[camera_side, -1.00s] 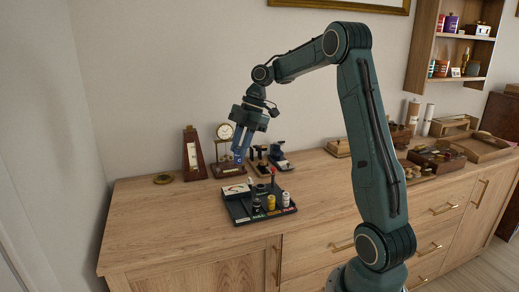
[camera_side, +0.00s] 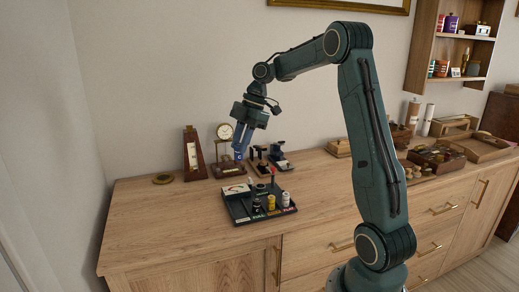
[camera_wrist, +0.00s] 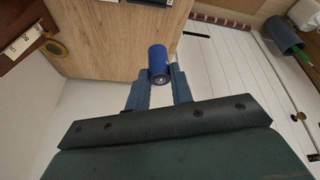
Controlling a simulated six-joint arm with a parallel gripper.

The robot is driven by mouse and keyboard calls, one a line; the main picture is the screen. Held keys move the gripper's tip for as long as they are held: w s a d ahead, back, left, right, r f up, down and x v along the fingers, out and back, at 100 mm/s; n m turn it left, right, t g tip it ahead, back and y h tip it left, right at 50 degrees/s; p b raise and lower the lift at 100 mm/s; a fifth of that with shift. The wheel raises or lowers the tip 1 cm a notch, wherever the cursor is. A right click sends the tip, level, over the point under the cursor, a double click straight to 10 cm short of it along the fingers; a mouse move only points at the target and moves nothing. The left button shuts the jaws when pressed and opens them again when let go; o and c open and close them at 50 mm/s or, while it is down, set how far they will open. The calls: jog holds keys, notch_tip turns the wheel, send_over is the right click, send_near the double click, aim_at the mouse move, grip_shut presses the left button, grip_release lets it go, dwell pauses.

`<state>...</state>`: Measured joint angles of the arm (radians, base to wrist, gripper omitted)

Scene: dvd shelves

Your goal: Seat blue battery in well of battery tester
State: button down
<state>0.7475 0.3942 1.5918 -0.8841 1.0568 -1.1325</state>
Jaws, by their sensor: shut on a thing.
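My gripper (camera_side: 240,145) is shut on the blue battery and holds it in the air above the back of the wooden cabinet top. In the wrist view the blue battery (camera_wrist: 158,60) sticks out between the two fingertips (camera_wrist: 160,84), with one round end facing the camera. In the side view the battery is small and mostly hidden by the fingers. The battery tester (camera_side: 240,214) is a dark tray with a white dial meter (camera_side: 236,190). It lies lower and slightly to the right of my gripper, apart from the battery. The inside of its well is too small to make out.
Black, yellow and white cylinders, including a yellow one (camera_side: 271,202), stand on the tray. A clock (camera_side: 224,132), a metronome-like wooden piece (camera_side: 193,155) and small dark instruments (camera_side: 278,158) stand behind. The cabinet top (camera_side: 160,220) left of the tray is clear.

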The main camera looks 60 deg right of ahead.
jog(key=m, duration=0.1)
jog(key=m+t+h, duration=0.2)
jog(key=m+h, duration=0.3)
jog(key=m, duration=1.1)
send_over(258, 186)
jog(key=s, duration=0.2)
notch_tip(258, 186, down, 15)
jog(key=a, duration=0.1)
jog(key=shift+f, duration=0.2)
jog(key=shift+f, duration=2.1)
jog(key=shift+f, duration=0.2)
jog(key=c, duration=1.5)
grip_release()
